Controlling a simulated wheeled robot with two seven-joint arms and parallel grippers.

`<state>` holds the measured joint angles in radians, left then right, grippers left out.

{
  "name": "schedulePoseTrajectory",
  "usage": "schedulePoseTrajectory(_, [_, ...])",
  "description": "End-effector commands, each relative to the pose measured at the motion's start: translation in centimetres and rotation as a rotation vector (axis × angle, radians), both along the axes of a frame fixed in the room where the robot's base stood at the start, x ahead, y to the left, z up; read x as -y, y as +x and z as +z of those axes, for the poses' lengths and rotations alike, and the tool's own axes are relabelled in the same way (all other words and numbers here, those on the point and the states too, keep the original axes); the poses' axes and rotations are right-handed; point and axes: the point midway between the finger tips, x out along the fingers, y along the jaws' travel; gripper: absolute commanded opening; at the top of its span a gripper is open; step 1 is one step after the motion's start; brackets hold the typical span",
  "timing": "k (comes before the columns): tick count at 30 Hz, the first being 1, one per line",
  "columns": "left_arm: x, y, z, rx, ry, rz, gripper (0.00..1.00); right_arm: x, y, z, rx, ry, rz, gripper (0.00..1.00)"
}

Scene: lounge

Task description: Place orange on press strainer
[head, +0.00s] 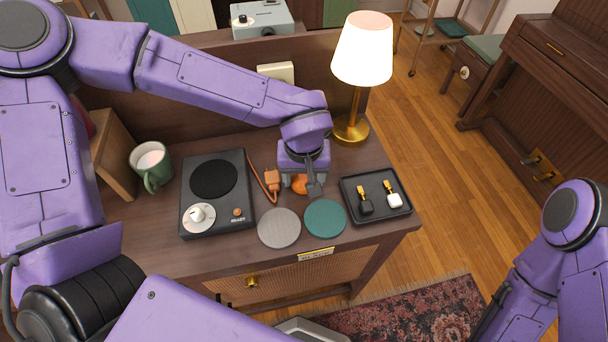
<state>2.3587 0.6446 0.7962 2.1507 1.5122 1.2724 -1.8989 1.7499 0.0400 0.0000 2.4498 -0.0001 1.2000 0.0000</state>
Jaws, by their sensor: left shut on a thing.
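My left gripper (301,185) reaches down over the middle of the wooden cabinet top. It is shut on a small round orange thing (299,184), partly hidden by the fingers; I take it for the orange. Whether it touches the cabinet top I cannot tell. I cannot make out a press strainer for certain. A grey round disc (279,228) lies flat just in front of the gripper, with a teal round disc (325,218) to its right. My right arm shows at the right edge; its gripper is out of view.
An orange plug (271,180) with a cord lies left of the gripper, beside a black hot plate (214,191). A green mug (152,165) stands farther left. A lit lamp (363,50) stands behind.

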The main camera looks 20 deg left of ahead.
Motion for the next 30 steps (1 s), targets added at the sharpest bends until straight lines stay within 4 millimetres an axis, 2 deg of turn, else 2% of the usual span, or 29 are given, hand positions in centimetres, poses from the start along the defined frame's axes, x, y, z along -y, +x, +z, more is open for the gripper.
schedulePoseTrajectory(8, [0.0, 0.0, -0.2, -0.001, 0.0, 0.0, 0.32, 0.0, 0.0, 0.3, 0.0, 0.0, 0.0, 0.43])
schedulePoseTrajectory(9, [0.0, 0.0, -0.3, -0.001, -0.001, 0.0, 0.73, 0.0, 0.0, 0.2, 0.0, 0.0, 0.0, 0.43])
schedulePoseTrajectory(17, [0.0, 0.0, -0.2, 0.0, -0.001, 0.0, 0.73, 0.0, 0.0, 0.2, 0.0, 0.0, 0.0, 0.43])
schedulePoseTrajectory(20, [0.0, 0.0, 0.4, 0.004, -0.001, 0.001, 0.73, 0.0, 0.0, 0.0, 0.0, 0.0, 0.0, 0.43])
schedulePoseTrajectory(23, [0.1, -0.1, 2.4, 0.004, -0.003, 0.001, 0.73, 0.0, 0.0, 0.5, 0.0, 0.0, 0.0, 0.43])
schedulePoseTrajectory(30, [0.4, -0.8, 8.6, 0.006, -0.003, 0.0, 0.73, 0.0, 0.0, 1.2, 0.0, 0.0, 0.0, 0.43])
